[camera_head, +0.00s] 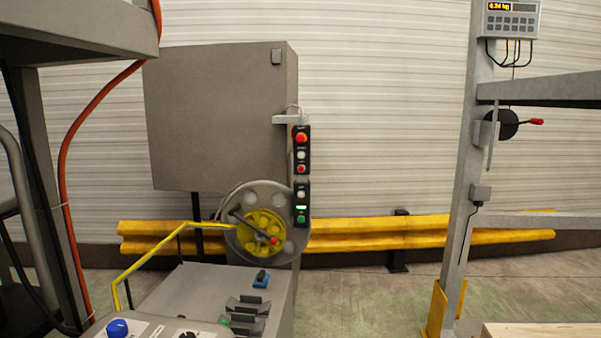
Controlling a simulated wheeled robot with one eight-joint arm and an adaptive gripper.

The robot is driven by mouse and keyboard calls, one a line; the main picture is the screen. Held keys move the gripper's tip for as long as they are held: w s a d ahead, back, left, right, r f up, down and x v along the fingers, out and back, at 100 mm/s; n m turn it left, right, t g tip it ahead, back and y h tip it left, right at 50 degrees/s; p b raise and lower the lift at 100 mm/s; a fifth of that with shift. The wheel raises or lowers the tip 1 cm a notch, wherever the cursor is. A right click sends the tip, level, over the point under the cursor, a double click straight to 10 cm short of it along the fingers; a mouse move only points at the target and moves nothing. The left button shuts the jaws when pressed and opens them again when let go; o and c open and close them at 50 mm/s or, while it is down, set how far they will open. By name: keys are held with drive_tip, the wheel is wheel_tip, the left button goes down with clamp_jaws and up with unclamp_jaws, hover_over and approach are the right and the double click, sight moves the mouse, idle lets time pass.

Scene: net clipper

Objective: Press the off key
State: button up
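Several keys are in view and I cannot read which is marked off. A black button strip (301,151) hangs beside the grey cabinet, with a red button (301,137) on top, a white button (301,155) and a smaller red button (301,169). A second black strip (302,207) below it has a white button (301,194), a lit green indicator (301,207) and a green button (301,219). A grey weighing display (511,20) with a lit yellow readout and small keys is at the top right. My gripper is not in view.
A grey cabinet (215,110) stands behind a yellow-hubbed wheel (262,232) with a red-tipped crank. A grey console (190,292) with a yellow rail is in front. A grey post (467,200) with a red-tipped lever (536,122) stands right. Open floor (360,300) lies between.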

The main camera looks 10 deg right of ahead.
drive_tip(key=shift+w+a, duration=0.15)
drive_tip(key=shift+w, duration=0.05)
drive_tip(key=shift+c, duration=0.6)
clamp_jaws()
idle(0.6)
